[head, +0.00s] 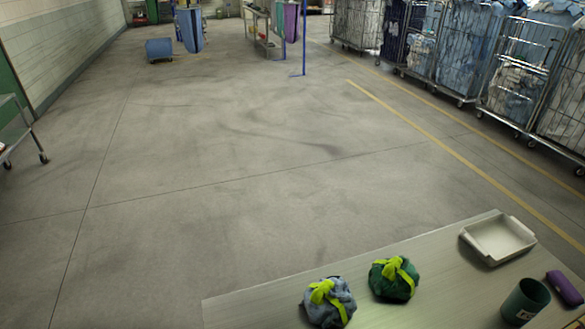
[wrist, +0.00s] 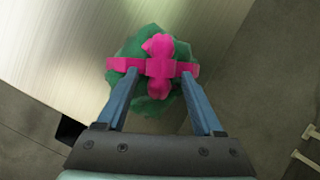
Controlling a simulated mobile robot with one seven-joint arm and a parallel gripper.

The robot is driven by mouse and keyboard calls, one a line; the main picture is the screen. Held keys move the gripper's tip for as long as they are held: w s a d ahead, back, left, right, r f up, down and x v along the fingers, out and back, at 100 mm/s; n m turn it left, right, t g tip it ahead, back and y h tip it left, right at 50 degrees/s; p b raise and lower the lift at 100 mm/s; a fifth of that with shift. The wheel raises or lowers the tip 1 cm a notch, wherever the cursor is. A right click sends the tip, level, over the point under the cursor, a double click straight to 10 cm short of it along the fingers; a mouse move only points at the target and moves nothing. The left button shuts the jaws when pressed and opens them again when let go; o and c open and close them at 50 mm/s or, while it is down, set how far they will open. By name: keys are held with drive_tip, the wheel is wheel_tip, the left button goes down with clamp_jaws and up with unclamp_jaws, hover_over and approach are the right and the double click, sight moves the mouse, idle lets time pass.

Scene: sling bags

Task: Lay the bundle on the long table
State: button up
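In the wrist view, a green cloth bundle (wrist: 182,50) with a bright pink tie and knot sits between the blue fingers of my gripper (wrist: 158,74). The fingertips press in at the tie on either side of the knot, and the fingers stay well apart around it. Behind it is a pale, grained tabletop (wrist: 55,45) near an edge; I cannot tell its height above that top. My gripper and this bundle are not in the head view. There, the long pale table (head: 260,302) stands at the bottom right.
On the table are a blue-grey bundle (head: 318,307) and a green bundle (head: 388,284), both with yellow-green ties, a white tray (head: 502,234), a dark green cup (head: 522,304) and a purple item (head: 565,288). Caged laundry carts (head: 470,45) line the right. The middle floor is open.

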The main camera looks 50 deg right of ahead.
drive_tip(key=v, duration=1.2)
drive_tip(key=shift+r+b, duration=0.2)
drive_tip(key=shift+b, duration=0.1)
drive_tip(key=w+d+r+m+t+h, duration=0.15)
drive_tip(key=w+r+m+t, duration=0.5)
drive_tip(key=w+r, duration=0.95)
drive_tip(key=w+a+r+m+t, duration=0.1)
drive_tip(key=w+a+r+t, duration=0.2)
drive_tip(key=r, duration=0.5)
drive_tip(key=w+a+r+m+t, duration=0.1)
drive_tip(key=w+r+t, duration=0.2)
drive_tip(key=r+t, duration=0.35)
drive_tip(key=a+r+m+t+y, duration=0.1)
drive_tip(key=a+r+t, duration=0.15)
drive_tip(key=r, duration=0.65)
drive_tip(key=a+r+m+t+y, duration=0.1)
drive_tip(key=a+r+m+t, duration=0.15)
drive_tip(key=r, duration=0.55)
drive_tip(key=s+a+r+m+t+y, duration=0.2)
drive_tip(key=s+r, duration=0.3)
drive_tip(key=r, duration=0.4)
drive_tip(key=s+a+r+m+t+y, duration=0.1)
drive_tip(key=s+a+r+t, duration=0.3)
drive_tip(key=r, duration=0.5)
drive_tip(key=s+m+t, duration=0.1)
drive_tip(key=s, duration=0.1)
drive_tip(key=shift+s+a+m+y, duration=0.25)
drive_tip(key=shift+s+m+y, duration=0.05)
drive_tip(key=shift+y, duration=0.05)
